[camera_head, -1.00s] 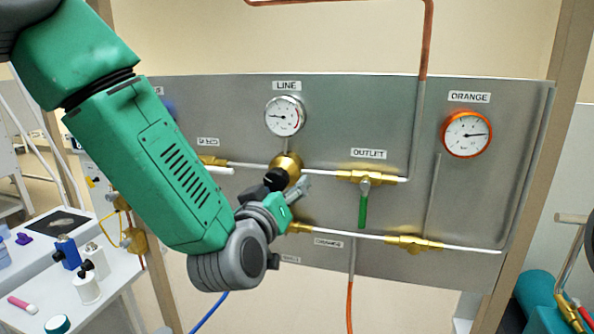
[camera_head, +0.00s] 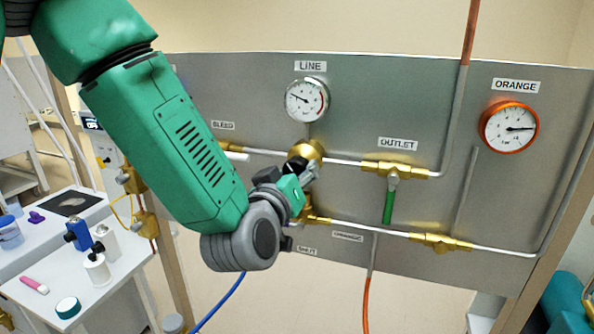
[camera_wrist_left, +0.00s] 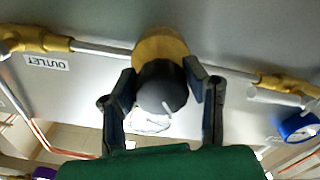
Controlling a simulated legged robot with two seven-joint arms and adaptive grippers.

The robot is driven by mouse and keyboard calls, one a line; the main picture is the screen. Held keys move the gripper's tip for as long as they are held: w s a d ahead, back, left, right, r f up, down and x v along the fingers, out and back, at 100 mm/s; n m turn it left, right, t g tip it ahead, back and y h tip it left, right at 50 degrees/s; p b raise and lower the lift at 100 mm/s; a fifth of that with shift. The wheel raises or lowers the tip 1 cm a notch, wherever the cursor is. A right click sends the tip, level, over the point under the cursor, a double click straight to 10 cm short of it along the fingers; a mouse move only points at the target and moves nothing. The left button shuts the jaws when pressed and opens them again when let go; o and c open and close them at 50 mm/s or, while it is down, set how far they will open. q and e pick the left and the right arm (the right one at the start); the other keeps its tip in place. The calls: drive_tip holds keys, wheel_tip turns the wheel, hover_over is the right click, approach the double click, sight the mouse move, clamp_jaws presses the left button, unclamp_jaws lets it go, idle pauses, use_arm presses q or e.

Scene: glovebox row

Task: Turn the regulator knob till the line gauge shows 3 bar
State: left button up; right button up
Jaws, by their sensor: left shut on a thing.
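The line gauge (camera_head: 307,100) is a white round dial under the LINE label on the grey panel. Its needle points up and left; its figures are too small to read. Below it the brass regulator body (camera_head: 314,149) carries the black regulator knob (camera_head: 296,165), partly hidden by my gripper. In the left wrist view the black knob (camera_wrist_left: 161,88) sits between two dark fingers, with a pale mark on its face. My left gripper (camera_head: 304,172) is shut on the knob, one finger on each side in the wrist view (camera_wrist_left: 162,80). My right gripper is not in view.
The outlet valve (camera_head: 389,201) with a green lever hangs right of the knob. An orange-rimmed gauge (camera_head: 509,128) is at the right. Pipes run across the panel (camera_head: 400,90). A white table (camera_head: 50,275) with small items stands at lower left.

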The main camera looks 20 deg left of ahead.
use_arm(q)
drive_tip(key=shift+w+a+r, duration=0.2)
drive_tip(key=shift+a+r, duration=0.05)
drive_tip(key=shift+d, duration=0.35)
drive_tip(key=shift+a, duration=0.25)
drive_tip(key=m, duration=0.2)
drive_tip(key=shift+d+m, duration=0.15)
drive_tip(key=shift+m, duration=2.75)
